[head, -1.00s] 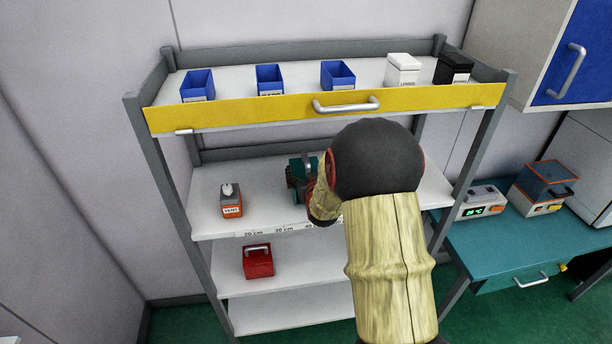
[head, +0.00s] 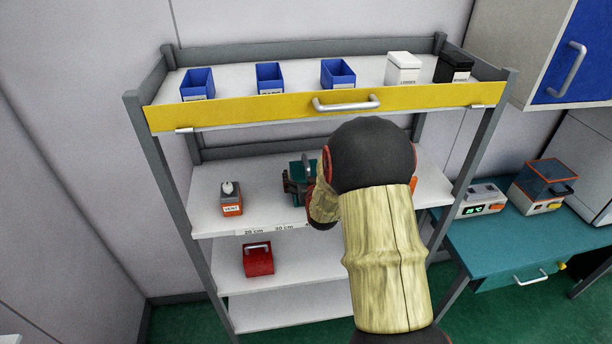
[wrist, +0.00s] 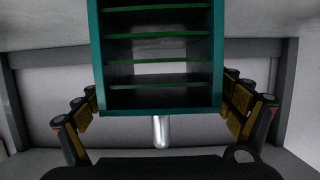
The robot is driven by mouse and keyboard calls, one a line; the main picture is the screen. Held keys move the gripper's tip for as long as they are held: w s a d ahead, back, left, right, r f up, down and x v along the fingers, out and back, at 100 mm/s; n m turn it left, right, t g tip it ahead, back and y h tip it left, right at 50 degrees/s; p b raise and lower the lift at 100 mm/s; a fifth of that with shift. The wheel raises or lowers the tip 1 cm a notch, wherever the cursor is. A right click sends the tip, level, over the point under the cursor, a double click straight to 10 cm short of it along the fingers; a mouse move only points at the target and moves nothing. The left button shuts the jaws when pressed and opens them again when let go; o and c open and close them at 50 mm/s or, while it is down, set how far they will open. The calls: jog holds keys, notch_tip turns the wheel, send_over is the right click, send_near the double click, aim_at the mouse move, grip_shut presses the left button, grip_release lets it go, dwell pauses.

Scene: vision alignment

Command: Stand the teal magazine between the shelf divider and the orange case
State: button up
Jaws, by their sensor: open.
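The teal magazine (head: 303,168) stands on the middle shelf, partly hidden by my arm. In the wrist view the magazine (wrist: 157,103) fills the upper middle, with dark slots, green edges and a silver handle at its lower edge. My gripper (wrist: 160,112) is open, one finger on each side of the magazine; a gap shows at the right finger, and contact at the left is unclear. In the head view my gripper (head: 300,187) is mostly behind my arm. An orange sliver (head: 414,185) right of my arm may be the orange case. I cannot make out the shelf divider.
A grey-and-orange container (head: 231,208) stands at the left of the middle shelf (head: 265,200). A red box (head: 258,262) sits on the shelf below. Above is the yellow-fronted top shelf (head: 230,115) with several bins. Bare shelf lies between the container and the magazine.

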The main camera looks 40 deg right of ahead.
jog(key=shift+r, duration=0.15)
jog(key=b+v, duration=0.1)
jog(key=v, duration=1.1)
jog(key=s+a+r+n+g+y, duration=0.1)
jog(key=a+r+y, duration=0.15)
jog(key=a, duration=0.55)
jog(key=s+a+r+n+g+y, duration=0.15)
jog(key=a+r, duration=0.25)
jog(key=a, duration=0.4)
jog(key=s+a+r+n+g+y, duration=0.2)
jog(key=s+a, duration=0.5)
jog(key=s, duration=0.2)
jog(key=s+a+r+n+g+y, duration=0.1)
jog(key=s+a+r+g, duration=0.1)
jog(key=s+a, duration=0.5)
jog(key=shift+s+a+n+y, duration=0.3)
jog(key=shift+s+n+y, duration=0.1)
jog(key=shift+s, duration=0.85)
jog(key=shift+r, duration=0.1)
